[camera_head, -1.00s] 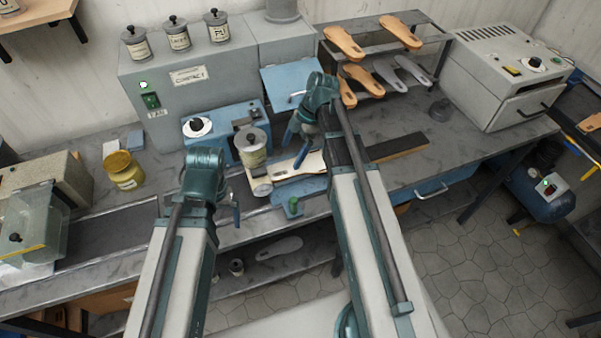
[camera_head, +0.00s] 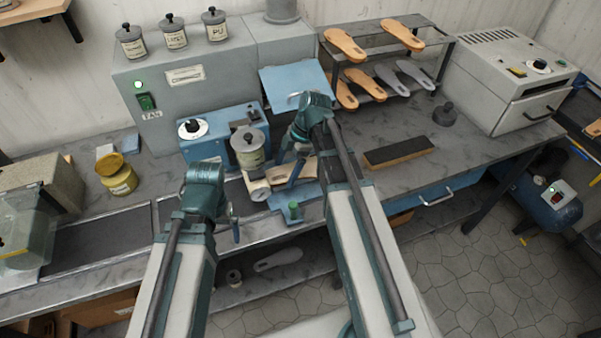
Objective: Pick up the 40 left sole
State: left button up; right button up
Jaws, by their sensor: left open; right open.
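Several soles lie on the rack at the back; no size or left/right mark is readable, so I cannot tell which is the 40 left. Tan soles lie on its top shelf, one at left (camera_head: 344,45) and one at right (camera_head: 402,35). Below are tan soles (camera_head: 366,84) and grey soles (camera_head: 390,78). A pale sole-like piece (camera_head: 298,170) lies by the blue press, partly hidden by my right arm. A grey sole (camera_head: 278,260) lies on the under-shelf. My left gripper (camera_head: 235,228) is open over the bench's front edge. My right gripper (camera_head: 296,160) is open near the pale piece; its fingers are partly hidden.
The metal rack (camera_head: 327,68) stands beside a grey oven (camera_head: 505,88). A dark brown block (camera_head: 398,152) and a small dark weight (camera_head: 443,114) lie on the bench. A grey can (camera_head: 248,155) and a yellow jar (camera_head: 118,177) stand left.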

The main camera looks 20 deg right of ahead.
jog(key=c, duration=1.3)
pick_arm(q)
notch_tip(320, 180, up, 2)
jog(key=shift+r+p, duration=0.1)
jog(key=shift+p, duration=1)
pick_arm(e)
jog(key=shift+w+d+r, duration=0.15)
jog(key=shift+d+r, duration=0.7)
jog(key=shift+r, duration=0.25)
pick_arm(q)
jog(key=shift+r+p, duration=2.85)
pick_arm(e)
jog(key=d+r, duration=0.5)
jog(key=d, duration=0.7)
jog(key=shift+w+d+r, duration=0.2)
jog(key=shift+w+r, duration=0.15)
jog(key=shift+w, duration=0.1)
